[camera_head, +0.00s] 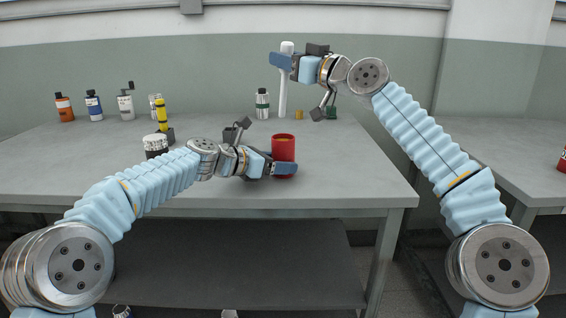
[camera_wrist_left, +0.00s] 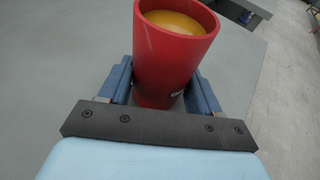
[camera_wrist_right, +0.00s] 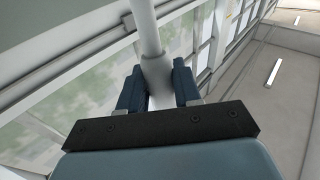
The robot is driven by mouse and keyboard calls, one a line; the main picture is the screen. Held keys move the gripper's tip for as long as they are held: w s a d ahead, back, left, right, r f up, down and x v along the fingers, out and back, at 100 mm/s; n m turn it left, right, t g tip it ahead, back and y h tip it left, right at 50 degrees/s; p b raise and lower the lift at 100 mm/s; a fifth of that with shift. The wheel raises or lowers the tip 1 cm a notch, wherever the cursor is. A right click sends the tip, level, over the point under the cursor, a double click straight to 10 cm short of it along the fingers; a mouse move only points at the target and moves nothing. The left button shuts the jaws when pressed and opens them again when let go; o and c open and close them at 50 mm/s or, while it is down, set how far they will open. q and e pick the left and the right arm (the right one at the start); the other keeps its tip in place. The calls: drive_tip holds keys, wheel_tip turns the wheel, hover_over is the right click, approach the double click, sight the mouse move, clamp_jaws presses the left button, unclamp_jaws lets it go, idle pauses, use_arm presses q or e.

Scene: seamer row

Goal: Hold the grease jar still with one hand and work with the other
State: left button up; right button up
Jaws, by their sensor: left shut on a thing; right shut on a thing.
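The grease jar (camera_head: 284,148) is a red cup standing upright near the front right of the table. In the left wrist view the jar (camera_wrist_left: 172,60) is open at the top, with yellow-orange grease (camera_wrist_left: 172,21) inside. My left gripper (camera_head: 283,169) is shut around the jar's lower part; its fingers (camera_wrist_left: 165,90) are on both sides. My right gripper (camera_head: 283,62) is raised above the back of the table. It is shut on a white rod-like tool (camera_head: 283,95), held upright. The tool (camera_wrist_right: 150,40) also shows between the fingers in the right wrist view.
Several small bottles (camera_head: 94,105) stand at the back left. A white bottle (camera_head: 262,103), a small yellow piece (camera_head: 299,114) and a green item (camera_head: 331,112) stand behind the jar.

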use_arm(q)
drive_tip(key=o, duration=0.9)
drive_tip(key=shift+c, duration=0.2)
